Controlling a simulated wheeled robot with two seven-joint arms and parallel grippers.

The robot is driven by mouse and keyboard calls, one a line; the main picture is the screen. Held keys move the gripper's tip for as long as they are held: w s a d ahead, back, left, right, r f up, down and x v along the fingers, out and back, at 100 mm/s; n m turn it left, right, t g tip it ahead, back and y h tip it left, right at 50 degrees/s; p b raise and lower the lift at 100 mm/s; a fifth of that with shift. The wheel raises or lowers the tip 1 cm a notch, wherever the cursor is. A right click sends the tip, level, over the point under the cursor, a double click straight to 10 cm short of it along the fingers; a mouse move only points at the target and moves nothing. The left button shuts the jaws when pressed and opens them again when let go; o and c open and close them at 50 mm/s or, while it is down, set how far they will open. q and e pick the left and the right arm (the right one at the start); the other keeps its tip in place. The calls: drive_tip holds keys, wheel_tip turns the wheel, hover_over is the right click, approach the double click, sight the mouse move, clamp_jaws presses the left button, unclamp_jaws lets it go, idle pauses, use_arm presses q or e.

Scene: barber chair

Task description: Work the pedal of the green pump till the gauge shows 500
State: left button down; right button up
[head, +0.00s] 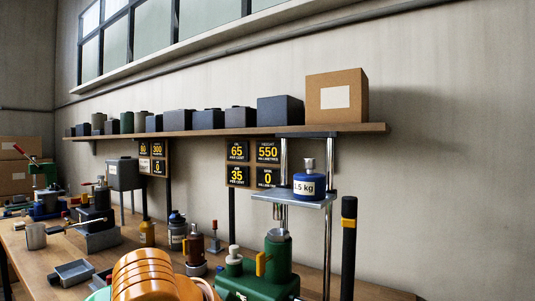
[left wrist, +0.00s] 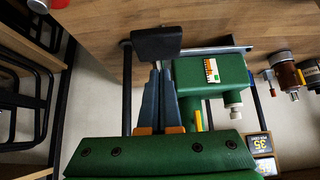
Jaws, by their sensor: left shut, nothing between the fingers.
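The green pump (head: 250,285) stands at the bottom middle of the head view, with a green cylinder (head: 278,255) and a raised platform (head: 295,199) carrying a blue 1.5 kg weight (head: 307,186). A display above it reads height 550 millimetres (head: 268,151), and the one below reads 0 millimetres (head: 268,178). In the left wrist view the green pump body (left wrist: 210,72) lies right of my left gripper (left wrist: 163,66), which is shut and empty. A black pedal pad (left wrist: 157,43) is just beyond the fingertips; I cannot tell whether they touch. My right gripper is not in view.
A shelf (head: 230,132) with dark boxes and a cardboard box (head: 337,95) runs along the wall. Bottles (head: 177,230) and a brown device (head: 195,248) stand left of the pump on the wooden bench. A black post (head: 348,240) rises at the right.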

use_arm(q)
drive_tip(key=shift+f+b, duration=1.2)
drive_tip(key=shift+f, duration=0.2)
drive_tip(key=shift+r, duration=0.1)
wheel_tip(320, 180, down, 4)
drive_tip(key=shift+r+b, duration=0.2)
drive_tip(key=shift+b, duration=1.05)
drive_tip(key=f, duration=0.1)
drive_tip(key=f+b, duration=0.2)
drive_tip(key=shift+w+d+f, duration=0.35)
drive_tip(key=shift+w, duration=0.05)
drive_tip(key=shift+f, duration=0.1)
